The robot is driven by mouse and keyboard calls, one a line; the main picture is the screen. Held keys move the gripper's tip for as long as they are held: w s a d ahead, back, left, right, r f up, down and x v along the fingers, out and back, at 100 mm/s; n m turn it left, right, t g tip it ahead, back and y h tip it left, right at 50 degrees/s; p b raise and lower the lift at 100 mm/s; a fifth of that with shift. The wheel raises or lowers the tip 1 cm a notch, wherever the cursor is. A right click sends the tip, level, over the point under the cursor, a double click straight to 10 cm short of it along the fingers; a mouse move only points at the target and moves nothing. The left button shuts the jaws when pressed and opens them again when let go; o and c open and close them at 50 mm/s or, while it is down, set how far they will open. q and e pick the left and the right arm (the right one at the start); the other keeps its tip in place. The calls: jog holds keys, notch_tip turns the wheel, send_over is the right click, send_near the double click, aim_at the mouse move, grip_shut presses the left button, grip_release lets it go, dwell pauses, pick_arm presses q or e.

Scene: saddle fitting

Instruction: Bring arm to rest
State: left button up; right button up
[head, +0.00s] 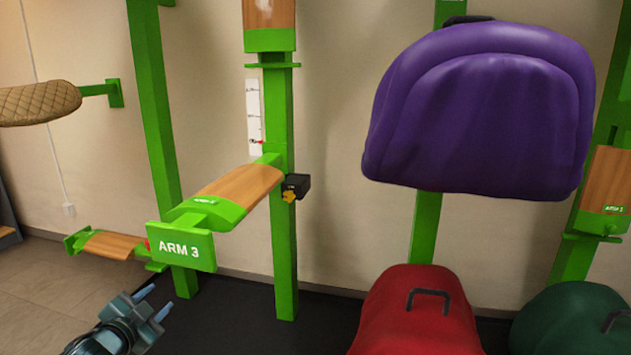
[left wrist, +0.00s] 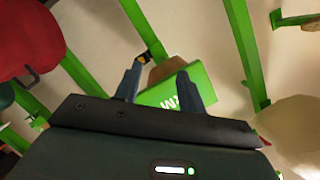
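My left gripper (head: 156,301) is at the lower left of the head view, below and in front of the green plate marked ARM 3 (head: 180,247). Its two fingertips are apart with nothing between them. In the left wrist view the open left gripper (left wrist: 160,72) shows its fingers in front of the green plate (left wrist: 172,92); I cannot tell the exact gap. The ARM 3 saddle arm (head: 235,190) has a bare wooden top and juts out from a green post (head: 284,240). My right gripper is not in view.
A purple saddle pad (head: 480,110) hangs at the upper right. A red one (head: 420,320) and a dark green one (head: 575,325) are below it. A lower wooden arm (head: 105,243) and a tan quilted pad (head: 40,102) are at the left. A black box (head: 297,184) is on the post.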

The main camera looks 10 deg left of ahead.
pick_arm(q)
jog(key=s+d+f+g+h, duration=0.15)
jog(key=s+d+f, duration=0.25)
jog(key=s+d, duration=0.45)
jog(key=s+d+f+h, duration=0.3)
jog(key=s+d+f, duration=0.15)
jog(key=d, duration=0.65)
jog(key=s+d+r+n+h, duration=0.2)
jog(key=s+d+r+n, duration=0.25)
jog(key=s+d, duration=0.6)
notch_tip(320, 180, up, 8)
jog(key=s+g+y+p, duration=0.1)
jog(key=g+p, duration=0.2)
jog(key=p, duration=1.8)
jog(key=shift+s+a+y, duration=0.25)
jog(key=shift+a+y, duration=0.1)
jog(key=shift+a, duration=0.1)
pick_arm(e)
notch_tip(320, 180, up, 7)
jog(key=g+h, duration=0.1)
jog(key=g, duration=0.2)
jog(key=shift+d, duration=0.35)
pick_arm(q)
jog(key=shift+f+g, duration=0.2)
jog(key=shift+g, duration=0.05)
